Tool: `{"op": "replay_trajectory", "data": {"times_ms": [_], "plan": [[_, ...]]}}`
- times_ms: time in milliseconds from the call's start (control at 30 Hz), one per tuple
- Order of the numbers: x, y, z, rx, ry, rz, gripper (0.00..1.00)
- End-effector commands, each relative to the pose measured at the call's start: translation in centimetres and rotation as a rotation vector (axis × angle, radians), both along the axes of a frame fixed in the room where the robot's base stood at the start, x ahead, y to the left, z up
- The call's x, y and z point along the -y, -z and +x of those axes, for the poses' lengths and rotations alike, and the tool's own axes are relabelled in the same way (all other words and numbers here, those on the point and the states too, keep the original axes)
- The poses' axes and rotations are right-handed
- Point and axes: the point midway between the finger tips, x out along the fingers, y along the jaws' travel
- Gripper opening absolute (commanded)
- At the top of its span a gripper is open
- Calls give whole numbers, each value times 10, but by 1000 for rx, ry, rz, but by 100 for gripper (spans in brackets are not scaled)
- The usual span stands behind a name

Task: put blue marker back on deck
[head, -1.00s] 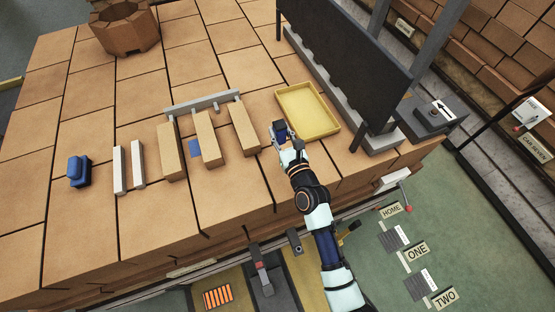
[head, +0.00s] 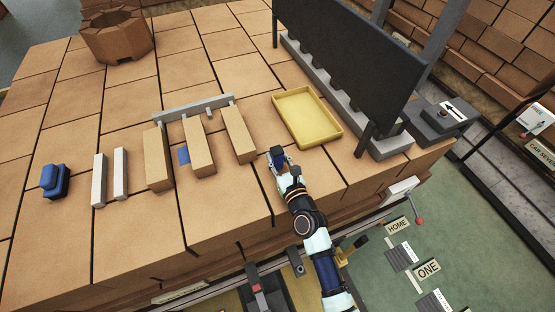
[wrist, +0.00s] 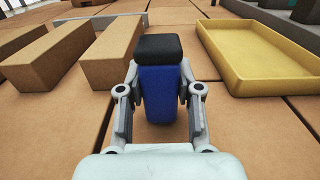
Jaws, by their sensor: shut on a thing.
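The blue marker (wrist: 158,92) is an upright blue block with a black top. My gripper (wrist: 158,105) is shut on it, one finger on each side. In the head view, the marker (head: 277,155) shows small between the fingertips of my gripper (head: 279,160), over the tiled brick deck (head: 125,215). It is close to the deck's near edge, in front of the yellow tray (head: 333,135). I cannot tell whether its base touches the deck. A flat blue patch (head: 184,156) lies between two tan blocks.
Several tan blocks (head: 238,138) stand left of my gripper by a grey rail (head: 180,110). A dark upright panel (head: 345,65) rises behind the tray. Bare deck lies left of my gripper.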

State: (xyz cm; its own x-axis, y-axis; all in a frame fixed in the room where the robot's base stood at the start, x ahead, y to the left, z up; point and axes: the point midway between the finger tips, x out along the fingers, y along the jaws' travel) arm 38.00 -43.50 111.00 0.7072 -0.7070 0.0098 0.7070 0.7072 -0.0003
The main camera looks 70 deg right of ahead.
Motion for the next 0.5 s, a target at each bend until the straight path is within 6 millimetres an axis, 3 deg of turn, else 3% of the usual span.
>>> {"op": "replay_trajectory", "data": {"times_ms": [67,100,233,500], "plan": [[0,3,0,0,0,0,12],[0,4,0,0,0,0,36],[0,3,0,0,0,0,58],[0,2,0,0,0,0,60]]}}
